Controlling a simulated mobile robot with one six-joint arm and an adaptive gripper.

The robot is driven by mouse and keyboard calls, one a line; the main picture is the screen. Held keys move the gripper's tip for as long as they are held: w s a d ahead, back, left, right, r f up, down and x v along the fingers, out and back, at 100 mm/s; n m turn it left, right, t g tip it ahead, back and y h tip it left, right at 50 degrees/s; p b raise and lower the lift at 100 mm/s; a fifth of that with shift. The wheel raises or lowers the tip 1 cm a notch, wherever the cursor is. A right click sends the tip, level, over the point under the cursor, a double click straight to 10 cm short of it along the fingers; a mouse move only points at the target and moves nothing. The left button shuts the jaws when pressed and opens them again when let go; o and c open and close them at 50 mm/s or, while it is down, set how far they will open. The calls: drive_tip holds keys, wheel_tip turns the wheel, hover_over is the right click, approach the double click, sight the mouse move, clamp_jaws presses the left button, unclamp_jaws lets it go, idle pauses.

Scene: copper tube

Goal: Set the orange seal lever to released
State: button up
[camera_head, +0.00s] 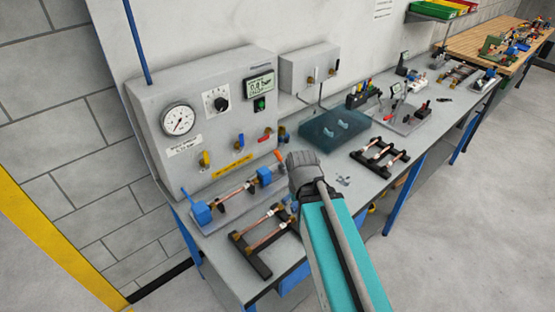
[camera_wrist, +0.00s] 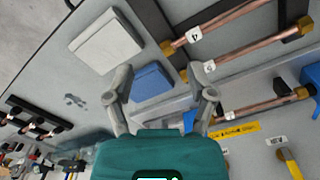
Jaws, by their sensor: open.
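In the head view, a red-orange handle (camera_head: 265,135) sits low on the right of the grey test panel (camera_head: 150,110). A blue-handled valve (camera_head: 240,138) and a yellow-handled valve (camera_head: 205,160) are to its left. Below the panel, a copper tube (camera_head: 235,191) lies between two blue end blocks, left (camera_head: 200,213) and right (camera_head: 265,176). My gripper (camera_head: 303,160) is just right of the right block and hides what is behind it. In the wrist view my gripper (camera_wrist: 162,85) is open and empty.
A black rack (camera_head: 252,258) with copper tubes stands at the near bench edge. Another rack (camera_head: 382,158) and a dark teal tray (camera_head: 330,128) are to the right. The wrist view shows a white block (camera_wrist: 105,40), a blue block (camera_wrist: 153,84) and a yellow lever (camera_wrist: 288,162).

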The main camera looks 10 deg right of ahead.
drive_tip(key=shift+w+a+n, duration=0.15)
drive_tip(key=shift+w+n, duration=0.35)
drive_tip(key=shift+w, duration=0.1)
drive_tip(key=c, duration=0.4)
drive_tip(key=shift+w+a+r+n+h, duration=0.1)
drive_tip(key=shift+w+a+n+h, duration=0.15)
drive_tip(key=shift+w+n, duration=0.25)
drive_tip(key=shift+w+a+r+n+h, duration=0.1)
drive_tip(key=shift+w+n+h, duration=0.15)
drive_tip(key=shift+w+n, duration=0.25)
clamp_jaws()
drive_tip(key=w+a+r+n+t+h+p, duration=0.1)
drive_tip(key=w+a+r+n+h, duration=0.1)
drive_tip(key=w+a+n, duration=0.4)
drive_tip(key=w+a+r+n+t+h, duration=0.2)
drive_tip(key=w+a+n, duration=0.5)
drive_tip(key=w+n, duration=0.5)
drive_tip(key=shift+r+n+h+p, duration=0.35)
drive_tip(key=shift+r+h, duration=0.3)
drive_tip(key=shift+h, duration=0.25)
